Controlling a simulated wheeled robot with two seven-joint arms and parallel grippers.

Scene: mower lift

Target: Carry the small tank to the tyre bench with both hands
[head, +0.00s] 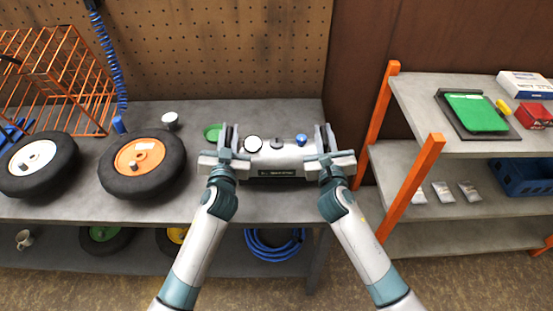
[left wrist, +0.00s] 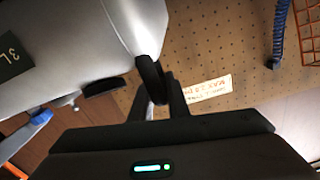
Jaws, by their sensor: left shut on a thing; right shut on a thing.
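The small tank (head: 277,161) is a light grey cylinder with a gauge, a dark knob and a blue fitting on top. In the head view it lies level between my two grippers, over the right part of the tyre bench (head: 240,205). My left gripper (head: 229,150) is shut on its left end and my right gripper (head: 325,150) is shut on its right end. In the left wrist view the tank (left wrist: 70,45) fills the upper left, with the left gripper's fingers (left wrist: 155,90) at its end. I cannot tell whether the tank touches the bench top.
Two tyres, one with a white hub (head: 35,165) and one with an orange hub (head: 142,165), lie on the bench at left. A green item (head: 212,132) and a white cup (head: 170,121) sit behind. An orange-post shelf (head: 410,180) stands at right. Blue hose (head: 273,248) lies below.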

